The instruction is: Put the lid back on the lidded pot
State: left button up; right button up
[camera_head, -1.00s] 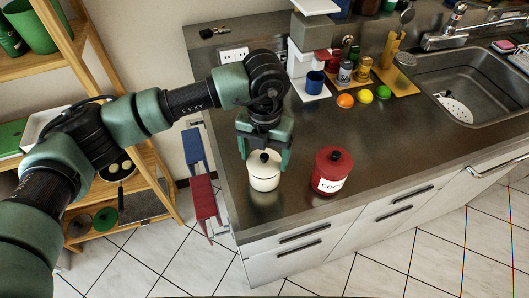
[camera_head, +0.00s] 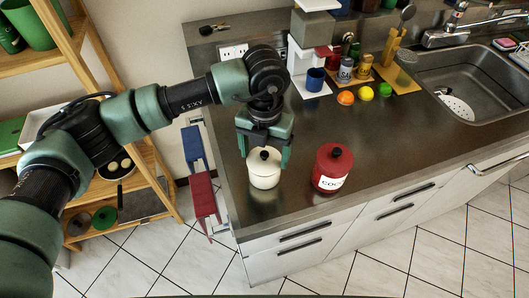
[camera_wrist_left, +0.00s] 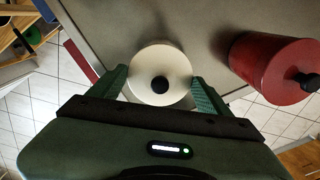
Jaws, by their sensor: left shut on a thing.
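A cream pot (camera_head: 264,180) stands near the counter's left front corner. Its cream lid (camera_head: 258,160) with a black knob sits at the pot's top; I cannot tell whether it is fully seated. My left gripper (camera_head: 265,157) points down over it, with one finger on each side, shut on the lid. In the left wrist view the round lid (camera_wrist_left: 160,60) lies between the fingers of the gripper (camera_wrist_left: 160,80), its black knob near the middle. The lid hides most of the pot there. My right gripper is not in view.
A red cocoa canister (camera_head: 333,168) stands close to the right of the pot. Fruit (camera_head: 346,98), a blue mug (camera_head: 316,79) and jars stand farther back. The sink (camera_head: 470,85) is at the right. The counter's middle is clear.

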pick_arm(q)
jog(key=shift+b, duration=0.35)
dwell(0.8)
jog(key=shift+f+b, duration=0.2)
jog(key=shift+b, duration=0.6)
dwell(1.0)
dwell(0.3)
jog(key=o, duration=1.3)
jog(key=shift+r, duration=0.1)
jog(key=shift+r+p, duration=1.35)
jog(key=shift+r, duration=2.1)
